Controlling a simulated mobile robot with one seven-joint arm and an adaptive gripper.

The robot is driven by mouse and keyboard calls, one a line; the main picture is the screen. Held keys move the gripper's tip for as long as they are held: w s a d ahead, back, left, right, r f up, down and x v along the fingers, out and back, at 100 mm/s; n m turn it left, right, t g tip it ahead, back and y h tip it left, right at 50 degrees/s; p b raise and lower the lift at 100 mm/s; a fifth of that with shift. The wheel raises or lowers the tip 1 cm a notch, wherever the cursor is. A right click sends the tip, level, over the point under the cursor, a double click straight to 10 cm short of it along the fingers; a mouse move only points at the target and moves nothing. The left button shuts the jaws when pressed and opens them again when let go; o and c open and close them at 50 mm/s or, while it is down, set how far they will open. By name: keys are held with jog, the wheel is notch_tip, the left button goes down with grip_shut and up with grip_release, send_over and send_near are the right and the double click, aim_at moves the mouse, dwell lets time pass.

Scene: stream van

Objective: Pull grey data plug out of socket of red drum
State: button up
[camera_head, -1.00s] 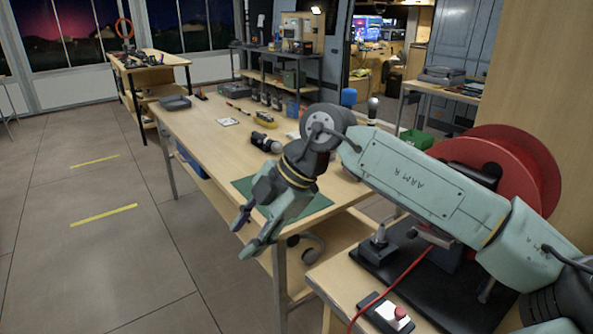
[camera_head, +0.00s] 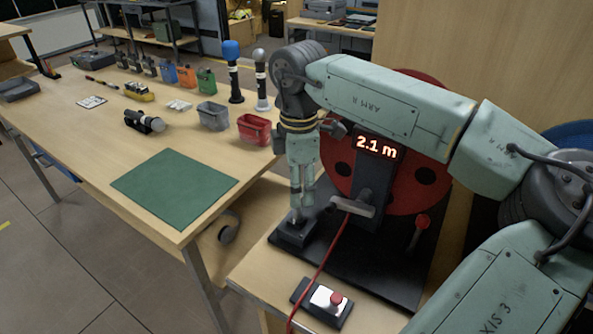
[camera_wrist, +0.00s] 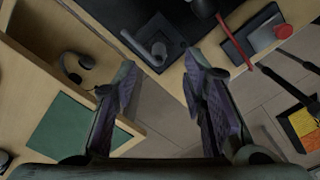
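The red drum (camera_head: 420,185) stands on a black base plate (camera_head: 350,270) at the right of the head view, behind a post with a "2.1 m" display. A small black socket block (camera_head: 291,236) sits at the plate's front left corner, with the grey data plug (camera_head: 297,219) upright in it. In the wrist view the plug (camera_wrist: 158,49) shows ahead of the fingertips, between their lines. My gripper (camera_head: 302,205) points down over the plug in the head view, its fingertips close above it. My gripper (camera_wrist: 160,70) is open and empty in the wrist view.
A red cable (camera_head: 326,262) runs from the drum's guide over the front edge. A button box (camera_head: 322,302) stands in front of the plate. A crank with a red knob (camera_head: 421,222) is right of the post. The left table holds a green mat (camera_head: 174,187) and a red bin (camera_head: 254,130).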

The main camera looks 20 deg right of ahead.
aim_at(298, 217)
notch_tip(298, 217, down, 7)
jog(key=shift+w+r+b, duration=0.1)
jog(key=shift+r+b, duration=0.05)
jog(key=shift+b, duration=0.95)
jog(key=shift+c, duration=0.5)
grip_shut()
